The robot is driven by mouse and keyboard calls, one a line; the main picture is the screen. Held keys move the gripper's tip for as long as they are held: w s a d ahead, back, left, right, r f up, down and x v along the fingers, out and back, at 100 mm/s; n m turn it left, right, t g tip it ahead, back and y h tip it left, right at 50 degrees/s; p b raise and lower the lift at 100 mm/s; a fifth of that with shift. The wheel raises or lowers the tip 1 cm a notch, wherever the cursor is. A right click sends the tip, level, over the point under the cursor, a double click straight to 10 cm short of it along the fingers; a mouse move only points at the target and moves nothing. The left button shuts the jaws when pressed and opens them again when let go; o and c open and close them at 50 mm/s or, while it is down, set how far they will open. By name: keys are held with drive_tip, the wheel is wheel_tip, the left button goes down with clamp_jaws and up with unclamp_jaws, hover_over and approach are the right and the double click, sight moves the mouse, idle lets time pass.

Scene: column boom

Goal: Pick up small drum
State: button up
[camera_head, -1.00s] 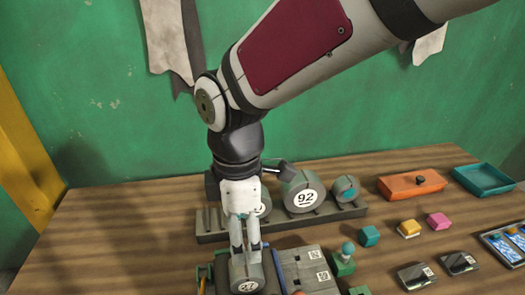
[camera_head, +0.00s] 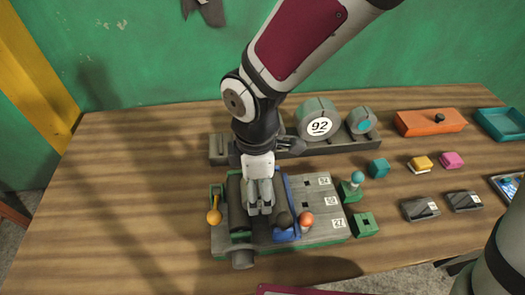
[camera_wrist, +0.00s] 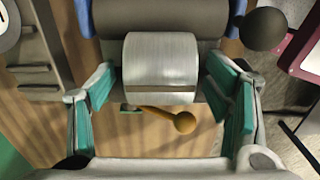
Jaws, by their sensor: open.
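A small silver drum (camera_wrist: 160,62) lies between my fingers in the wrist view, next to a dark roller (camera_wrist: 160,16). My gripper (camera_head: 260,208) is open and points down over the grey machine (camera_head: 335,226). One finger is on each side of the silver drum, with a visible gap at the left. In the head view my fingers hide most of that drum. A small drum with a teal end (camera_head: 363,121) sits on the rack (camera_head: 219,150) beside a larger drum marked 92 (camera_head: 319,122).
A yellow-knobbed lever (camera_head: 214,214), dark knob (camera_head: 284,220) and orange knob (camera_head: 306,219) crowd the machine near my gripper. Small blocks (camera_head: 378,168) and an orange box (camera_head: 431,122) stand to the right. The left of the table is bare.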

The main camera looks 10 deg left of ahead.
drive_tip(key=shift+c, duration=0.3)
drive_tip(key=c, duration=1.3)
drive_tip(key=shift+r, duration=0.1)
drive_tip(key=shift+s+r+p, duration=0.1)
drive_tip(key=shift+r+p, duration=0.9)
drive_tip(key=shift+r, duration=0.05)
drive_tip(key=shift+r+p, duration=0.7)
drive_tip(key=shift+r, duration=0.2)
drive_tip(key=s+a+p, duration=0.1)
drive_tip(key=s+a, duration=0.3)
drive_tip(key=s, duration=0.3)
drive_tip(key=s+a+r, duration=0.1)
drive_tip(key=s+a, duration=0.2)
drive_tip(key=s, duration=0.3)
drive_tip(key=shift+s+a+p, duration=0.4)
